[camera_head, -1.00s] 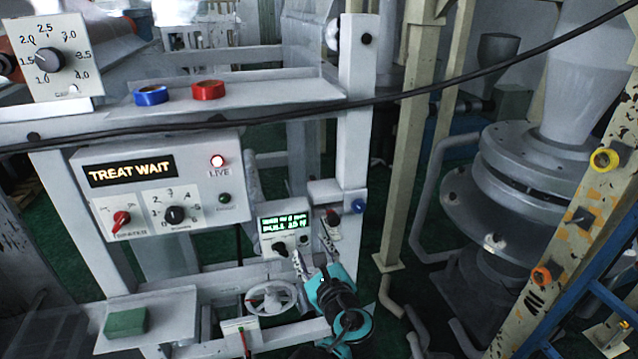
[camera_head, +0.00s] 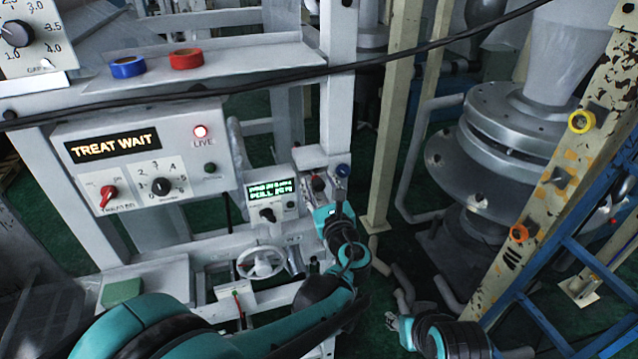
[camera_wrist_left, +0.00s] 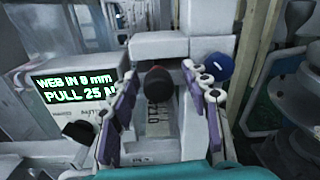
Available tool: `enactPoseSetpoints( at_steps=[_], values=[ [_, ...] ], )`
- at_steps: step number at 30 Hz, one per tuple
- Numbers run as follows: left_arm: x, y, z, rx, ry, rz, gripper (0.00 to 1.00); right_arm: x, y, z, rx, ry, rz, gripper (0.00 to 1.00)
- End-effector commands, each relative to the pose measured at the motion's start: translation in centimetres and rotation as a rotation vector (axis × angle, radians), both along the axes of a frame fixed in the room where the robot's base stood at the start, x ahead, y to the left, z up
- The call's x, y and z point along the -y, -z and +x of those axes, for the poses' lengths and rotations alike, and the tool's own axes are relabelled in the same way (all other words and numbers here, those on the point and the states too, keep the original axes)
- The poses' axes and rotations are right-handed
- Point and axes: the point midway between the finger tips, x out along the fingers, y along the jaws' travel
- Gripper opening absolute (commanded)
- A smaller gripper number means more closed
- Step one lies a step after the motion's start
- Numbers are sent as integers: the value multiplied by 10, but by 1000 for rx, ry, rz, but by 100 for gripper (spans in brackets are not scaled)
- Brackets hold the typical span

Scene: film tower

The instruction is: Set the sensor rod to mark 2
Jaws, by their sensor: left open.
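My left gripper (camera_wrist_left: 158,72) is open, with one purple finger on each side of the knob; contact cannot be made out. In the head view my left gripper (camera_head: 331,192) is at the small grey unit, partly hidden by its own wrist. Part of my right arm shows low right; its fingers are unclear.
A blue knob (camera_wrist_left: 218,66) is just right of the fingers. A display (camera_wrist_left: 76,90) left reads WEB IN 0 mm, PULL 25 N. A handwheel (camera_head: 261,263) is below left. A TREAT WAIT panel (camera_head: 112,146) stands further left. A black cable (camera_head: 400,54) crosses above.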

Motion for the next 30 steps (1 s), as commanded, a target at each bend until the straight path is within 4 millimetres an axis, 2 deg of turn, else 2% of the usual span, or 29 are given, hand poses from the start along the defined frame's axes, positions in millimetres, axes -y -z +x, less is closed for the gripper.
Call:
enactPoseSetpoints(
  at_steps=[5, 10, 11, 17, 24, 30],
  values=[
    [0, 0, 0, 0, 0, -1, 47, 0, 0, 0, 0, 0, 0, 40],
    [0, 0, 0, 0, 0, -1, 5, 0, 0, 0, 0, 0, 0, 40],
    [0, 0, 0, 0, 0, -1, 0, 0, 0, 0, 0, 0, 0, 40],
    [1, 0, -3, 0, 1, -1, 0, 0, 1, 0, 0, 0, 0, 40],
    [10, 1, -30, -1, 1, -1, 0, 0, 9, 0, 0, 0, 0, 40],
    [9, 0, -29, 0, 0, -1, 0, 0, 8, 0, 0, 0, 0, 40]
  ],
)
